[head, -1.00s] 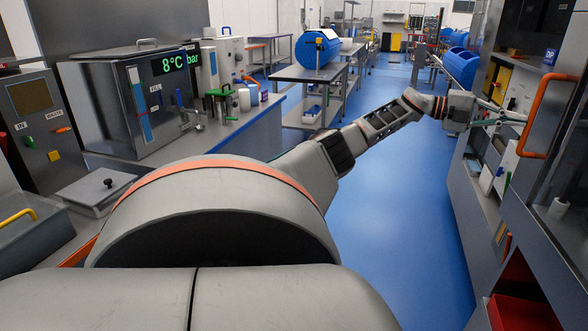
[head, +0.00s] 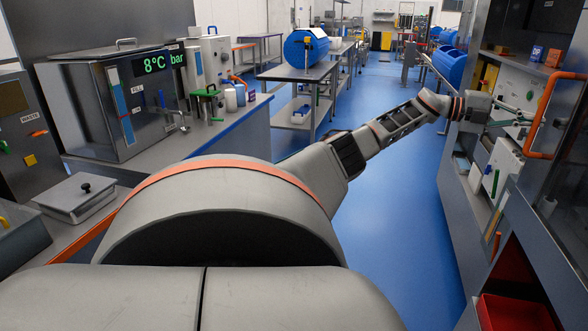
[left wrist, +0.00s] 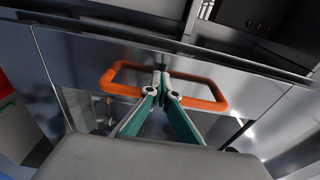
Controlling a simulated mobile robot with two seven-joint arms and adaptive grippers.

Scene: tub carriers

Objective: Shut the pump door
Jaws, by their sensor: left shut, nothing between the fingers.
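The pump door (head: 570,170) seems to be the dark glossy panel at the right edge of the head view, with an orange loop handle (head: 535,130). Much of it is cut off there, and I cannot tell how far it is open. My left gripper (head: 530,121) reaches the handle from the left. In the left wrist view, the metal panel (left wrist: 75,50) fills the background behind the orange handle (left wrist: 205,80). My left gripper's fingers (left wrist: 161,71) are together and empty, their tips at the handle's upper bar. Contact is unclear. My right gripper is not in view.
Left of the handle is an equipment recess (head: 508,160) with a shelf carrying small boxes. A red bin (head: 515,312) sits below. A bench with a metal tank (head: 105,105) stands on the left. The blue floor (head: 390,200) between is clear.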

